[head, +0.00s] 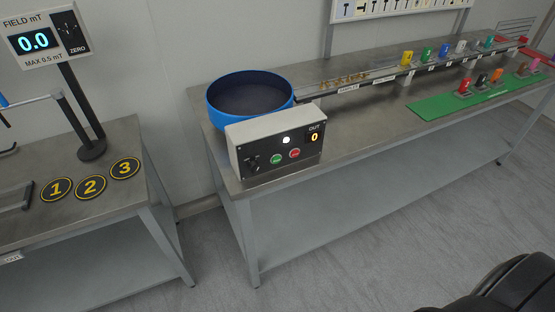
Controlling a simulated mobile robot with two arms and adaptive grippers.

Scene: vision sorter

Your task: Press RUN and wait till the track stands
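A control box (275,139) with a pale top and black face stands at the front left of the long steel table. Its face has a green button (277,160), a red button (295,153), a black knob (253,163), a white lit lamp (286,140) and an OUT display (314,137) reading 0. The button lettering is too small to read. Behind it sits a blue feeder bowl (250,96). The track (390,77) runs right from the bowl, with several small brass-coloured pieces (345,80) near its start. Neither gripper is in view.
Several coloured units (427,54) line the track. A green mat (440,107) holds more coloured pieces. A left table (120,185) carries numbered discs (90,187) and a field meter (45,38) reading 0.0. A gap separates the tables. Part of my body shows bottom right.

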